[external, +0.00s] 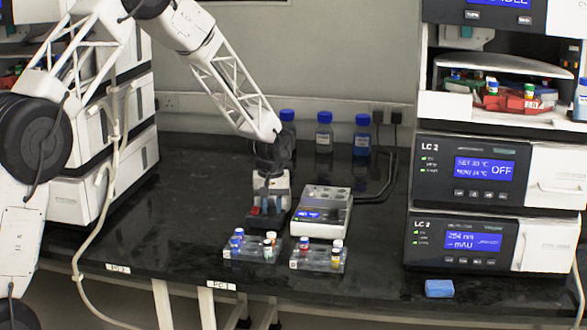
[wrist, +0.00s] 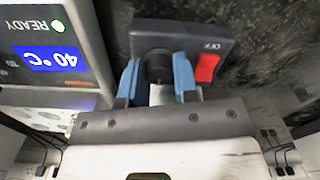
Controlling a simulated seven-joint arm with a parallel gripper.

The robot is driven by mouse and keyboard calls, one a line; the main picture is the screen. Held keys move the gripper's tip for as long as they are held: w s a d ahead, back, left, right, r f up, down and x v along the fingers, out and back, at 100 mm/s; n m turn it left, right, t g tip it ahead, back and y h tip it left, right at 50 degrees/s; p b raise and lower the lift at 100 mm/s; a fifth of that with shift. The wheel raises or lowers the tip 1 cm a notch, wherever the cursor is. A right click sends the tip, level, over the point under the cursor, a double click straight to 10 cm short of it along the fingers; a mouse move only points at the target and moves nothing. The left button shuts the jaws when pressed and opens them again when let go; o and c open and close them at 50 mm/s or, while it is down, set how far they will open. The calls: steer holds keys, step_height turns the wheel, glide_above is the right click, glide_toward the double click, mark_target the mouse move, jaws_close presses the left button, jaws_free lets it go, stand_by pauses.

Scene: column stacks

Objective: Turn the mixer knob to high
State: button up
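The mixer is a small dark grey box (wrist: 205,35) with a red switch (wrist: 207,68) and the word OFF on its top. In the external view the mixer (external: 262,221) sits on the black bench, partly covered by my gripper (external: 271,203). Its dark round knob (wrist: 158,66) is between the two blue fingertips of my gripper (wrist: 158,80) in the wrist view. The fingers point down at the box, one on each side of the knob. I cannot tell whether they press on it. The knob's pointer and scale are hidden.
A white heater (external: 322,210) reading 40 °C stands close to the right of the mixer. Two vial racks (external: 252,255) (external: 318,262) stand in front. Blue-capped bottles (external: 324,138) stand behind. LC modules (external: 465,180) are at right. Bench left of the mixer is clear.

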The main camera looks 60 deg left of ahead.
steer(key=c, duration=0.4)
steer(key=shift+c, duration=0.2)
steer(key=shift+m, duration=0.4)
steer(key=m, duration=0.7)
steer(key=shift+m, duration=0.4)
steer(key=m, duration=0.4)
steer(key=shift+m, duration=0.3)
steer(key=m, duration=0.4)
steer(key=shift+m, duration=0.4)
